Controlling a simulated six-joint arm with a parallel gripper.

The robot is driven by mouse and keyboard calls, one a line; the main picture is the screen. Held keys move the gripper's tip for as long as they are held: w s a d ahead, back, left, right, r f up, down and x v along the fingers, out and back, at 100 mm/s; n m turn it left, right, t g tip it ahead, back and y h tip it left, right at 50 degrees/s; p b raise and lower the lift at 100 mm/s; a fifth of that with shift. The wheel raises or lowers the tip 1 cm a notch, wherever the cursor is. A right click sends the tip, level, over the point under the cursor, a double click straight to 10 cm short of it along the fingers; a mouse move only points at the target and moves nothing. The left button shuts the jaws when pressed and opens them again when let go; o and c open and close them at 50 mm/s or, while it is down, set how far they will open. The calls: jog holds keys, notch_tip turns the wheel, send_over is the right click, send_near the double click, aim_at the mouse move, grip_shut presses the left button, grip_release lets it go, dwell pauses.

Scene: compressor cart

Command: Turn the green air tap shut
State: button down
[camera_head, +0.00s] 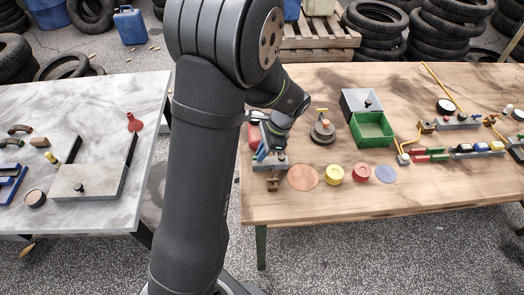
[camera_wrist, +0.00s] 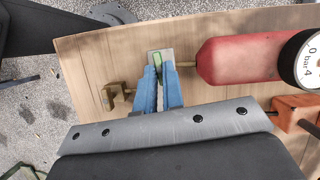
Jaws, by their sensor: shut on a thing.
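My gripper (camera_wrist: 159,78) has blue fingers shut on the green air tap (camera_wrist: 157,64). Only a narrow green strip of the tap's handle shows between the fingertips, over a pale grey block. A brass stem joins the block to the red air tank (camera_wrist: 238,60) on the right. A round pressure gauge (camera_wrist: 309,60) sits at the tank's far end. A brass fitting (camera_wrist: 119,95) lies to the left of the fingers. In the head view my gripper (camera_head: 261,153) is at the left end of the wooden table, and I cannot make out the tap's handle there.
The wooden table (camera_head: 330,205) also carries a green open box (camera_head: 372,130), red and yellow round pieces and a brown disc (camera_head: 303,177) close to my gripper. An orange block (camera_wrist: 292,112) stands right of my wrist. A grey table (camera_head: 110,105) is on the left.

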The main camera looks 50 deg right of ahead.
jog(key=shift+m+t, duration=0.3)
jog(key=shift+m, duration=0.5)
jog(key=c, duration=1.5)
grip_release()
jog(key=shift+c, duration=0.2)
jog(key=v, duration=1.7)
jog(key=shift+a+r, duration=0.2)
jog(key=shift+r, duration=0.1)
jog(key=shift+f, duration=0.1)
